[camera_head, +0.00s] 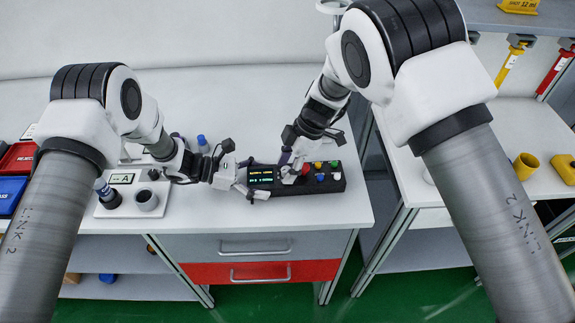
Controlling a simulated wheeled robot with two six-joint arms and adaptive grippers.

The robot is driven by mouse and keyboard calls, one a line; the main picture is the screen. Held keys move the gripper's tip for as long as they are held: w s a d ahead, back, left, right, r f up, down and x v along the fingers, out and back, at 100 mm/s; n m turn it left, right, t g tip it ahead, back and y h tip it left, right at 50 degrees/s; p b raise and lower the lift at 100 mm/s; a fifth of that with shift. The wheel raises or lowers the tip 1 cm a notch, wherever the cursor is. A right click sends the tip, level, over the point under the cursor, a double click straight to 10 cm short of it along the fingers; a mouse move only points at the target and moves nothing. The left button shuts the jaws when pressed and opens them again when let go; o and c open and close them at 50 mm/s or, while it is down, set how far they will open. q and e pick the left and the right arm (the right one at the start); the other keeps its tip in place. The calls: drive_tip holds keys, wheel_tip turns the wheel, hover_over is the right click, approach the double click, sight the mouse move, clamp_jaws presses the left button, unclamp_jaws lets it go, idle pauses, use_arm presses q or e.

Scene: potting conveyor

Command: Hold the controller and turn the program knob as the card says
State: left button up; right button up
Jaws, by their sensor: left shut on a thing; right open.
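The controller (328,186) is a long black box on the white worktop, near its front edge. It has a small lit screen (260,186) at its left end and several coloured buttons on its right half. My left gripper (245,182) is shut on the left end of the controller. My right gripper (292,174) is open and points down over the middle of the controller, by the white and red parts there. The program knob is hidden or too small to make out under it. I cannot tell whether the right fingers touch anything. I cannot make out the card's text.
A blue-capped bottle (203,144) is behind. Red (18,157) and blue (10,192) bins are far left. Yellow cups (525,165) lie on the right bench.

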clamp_jaws()
drive_tip(key=shift+m+t, duration=0.3)
drive_tip(key=shift+m, duration=0.5)
unclamp_jaws()
drive_tip(key=v, duration=1.2)
